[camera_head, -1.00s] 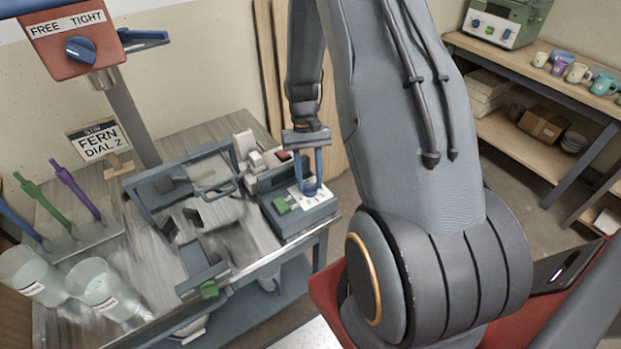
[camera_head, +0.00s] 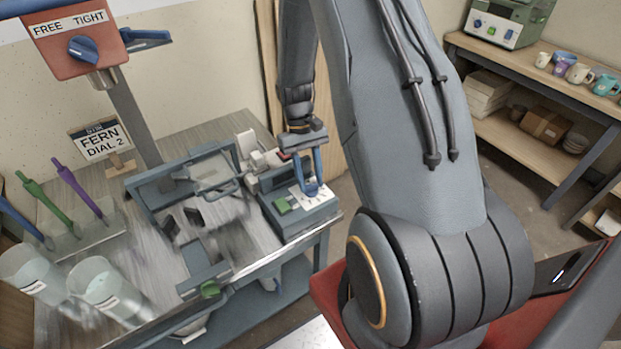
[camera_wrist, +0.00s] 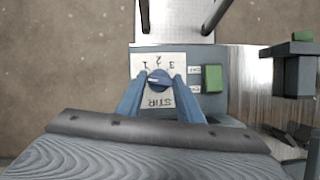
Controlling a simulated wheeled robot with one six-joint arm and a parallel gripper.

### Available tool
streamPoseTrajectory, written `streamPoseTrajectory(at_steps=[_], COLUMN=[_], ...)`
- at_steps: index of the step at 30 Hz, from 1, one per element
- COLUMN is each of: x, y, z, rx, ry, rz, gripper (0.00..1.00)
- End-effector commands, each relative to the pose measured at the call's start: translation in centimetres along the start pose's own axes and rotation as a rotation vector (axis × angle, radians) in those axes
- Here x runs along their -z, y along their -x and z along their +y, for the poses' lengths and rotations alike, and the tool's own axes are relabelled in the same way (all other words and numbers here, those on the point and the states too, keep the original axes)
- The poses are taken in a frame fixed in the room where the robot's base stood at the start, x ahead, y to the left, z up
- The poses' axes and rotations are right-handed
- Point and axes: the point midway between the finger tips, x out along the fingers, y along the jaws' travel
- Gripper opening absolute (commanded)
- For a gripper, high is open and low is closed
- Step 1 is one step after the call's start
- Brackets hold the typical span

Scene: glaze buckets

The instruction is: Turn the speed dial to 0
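The speed dial (camera_wrist: 159,81) is a small blue knob on a white plate (camera_wrist: 172,62) marked STIR, with 1, 2 and 3 around it. My gripper (camera_wrist: 160,77) has its two blue fingers down on either side of the knob and looks shut on it. In the head view my gripper (camera_head: 315,190) stands over the plate at the right end of the machine (camera_head: 310,216). The fingers hide most of the knob there. I see no 0 mark; the left finger covers part of the plate. I cannot read the knob's pointer clearly.
A green button (camera_wrist: 213,78) sits beside the dial plate. A sign (camera_head: 100,142) reads FERN DIAL 2. A red clamp head with a blue FREE/TIGHT knob (camera_head: 82,49) stands at upper left.

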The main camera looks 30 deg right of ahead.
Motion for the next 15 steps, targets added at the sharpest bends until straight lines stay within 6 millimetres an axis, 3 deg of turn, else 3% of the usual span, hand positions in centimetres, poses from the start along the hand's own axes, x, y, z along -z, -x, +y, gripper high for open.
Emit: streamPoseTrajectory(at_steps=[1,3,15], x=[0.01,0.01,0.11], y=[0.05,0.04,0.7], z=[0.0,0.0,0.03], rx=[0.0,0.0,0.0], ry=[0.002,0.001,0.0], rz=[0.0,0.0,0.002], gripper=[0.4,0.51,0.52])
